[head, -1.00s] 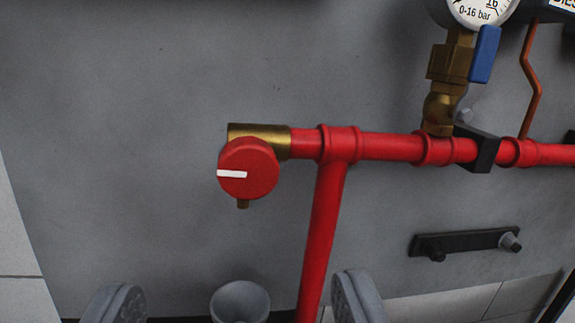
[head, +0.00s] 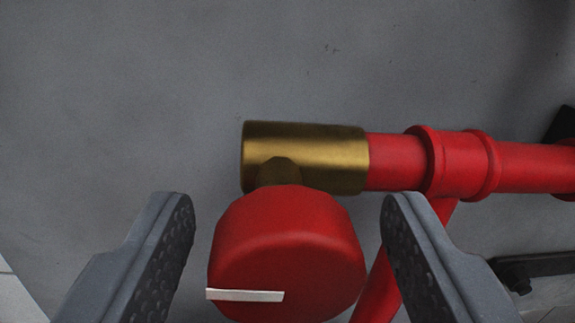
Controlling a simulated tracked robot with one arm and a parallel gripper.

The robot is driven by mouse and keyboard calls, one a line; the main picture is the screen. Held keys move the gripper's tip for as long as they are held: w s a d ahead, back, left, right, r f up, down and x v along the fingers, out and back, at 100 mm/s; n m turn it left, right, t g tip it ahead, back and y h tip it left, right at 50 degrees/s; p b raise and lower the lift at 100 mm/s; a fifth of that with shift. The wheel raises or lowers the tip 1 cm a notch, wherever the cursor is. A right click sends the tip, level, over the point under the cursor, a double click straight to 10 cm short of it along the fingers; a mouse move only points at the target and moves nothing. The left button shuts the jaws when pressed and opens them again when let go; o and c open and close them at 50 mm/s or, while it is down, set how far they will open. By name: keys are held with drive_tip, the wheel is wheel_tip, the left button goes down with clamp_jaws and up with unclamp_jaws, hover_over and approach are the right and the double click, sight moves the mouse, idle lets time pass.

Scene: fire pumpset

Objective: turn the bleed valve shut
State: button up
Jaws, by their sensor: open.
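The bleed valve's red round knob (head: 290,245) is low in the middle of the view. A white mark (head: 245,295) on its face runs from near the centre to the left edge, nearly level. Behind the knob is the brass valve body (head: 310,150), joined to the red pipe on its right. My gripper (head: 290,215) is open, with one grey finger to the left of the knob and one to the right. Gaps show between both fingers and the knob. The knob's lower edge is close to the bottom of the view.
The red pipe (head: 530,167) runs right from the valve, with a branch (head: 380,290) going down behind my right finger. A dark bracket (head: 535,268) is on the grey panel (head: 150,80) at the right. The panel above and left is bare.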

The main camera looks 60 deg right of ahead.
drive_tip(key=shift+w+d, duration=0.2)
drive_tip(key=shift+d, duration=0.1)
